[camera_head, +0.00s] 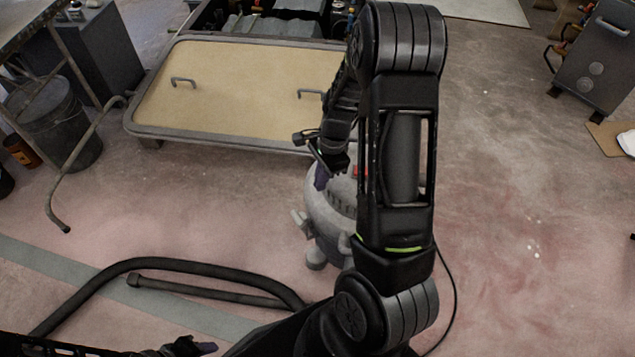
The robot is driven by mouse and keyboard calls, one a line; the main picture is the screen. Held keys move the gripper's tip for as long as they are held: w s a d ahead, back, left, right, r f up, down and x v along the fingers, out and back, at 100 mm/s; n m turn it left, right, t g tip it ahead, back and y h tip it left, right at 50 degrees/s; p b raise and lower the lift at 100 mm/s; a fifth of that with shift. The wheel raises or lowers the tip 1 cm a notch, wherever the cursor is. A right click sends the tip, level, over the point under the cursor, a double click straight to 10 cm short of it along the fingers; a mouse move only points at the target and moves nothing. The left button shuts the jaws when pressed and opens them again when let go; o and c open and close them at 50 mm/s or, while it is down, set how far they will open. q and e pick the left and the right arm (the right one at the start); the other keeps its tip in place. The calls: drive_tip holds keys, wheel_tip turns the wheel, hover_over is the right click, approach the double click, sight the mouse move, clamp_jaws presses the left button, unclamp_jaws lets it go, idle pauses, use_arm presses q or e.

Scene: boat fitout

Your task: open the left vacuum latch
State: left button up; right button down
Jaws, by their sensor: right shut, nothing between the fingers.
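The grey vacuum (323,214) stands on the floor in the middle, its right part hidden behind my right arm. A light fitting (300,222) sticks out on its left side; I cannot tell if it is the left latch or how that latch stands. My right gripper (322,178) reaches down at the vacuum's upper left edge, shut and empty. I cannot tell whether it touches the vacuum. My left gripper (196,347) shows only in part at the bottom edge, well away from the vacuum, and its opening is unclear.
A dark hose (190,266) curls over the floor at lower left. A low tan-topped platform (235,85) with handles lies behind the vacuum. A black bucket (58,120) stands at left and a grey cabinet (598,55) at upper right.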

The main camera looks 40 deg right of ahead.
drive_tip(key=b, duration=0.3)
approach(303, 216)
drive_tip(key=f, duration=0.1)
drive_tip(key=d+f, duration=0.1)
drive_tip(key=f, duration=0.3)
drive_tip(key=shift+s+d, duration=0.3)
drive_tip(key=shift+d, duration=0.1)
drive_tip(key=shift+w+a+f, duration=0.15)
drive_tip(key=shift+a+f, duration=0.1)
drive_tip(key=shift+a, duration=0.3)
drive_tip(key=shift+w+a+f, duration=0.15)
drive_tip(key=shift+a+f, duration=0.1)
drive_tip(key=shift+a, duration=0.3)
drive_tip(key=shift+w+a+f, duration=0.1)
drive_tip(key=shift+a+f, duration=0.15)
drive_tip(key=shift+a, duration=0.1)
drive_tip(key=shift+a, duration=0.1)
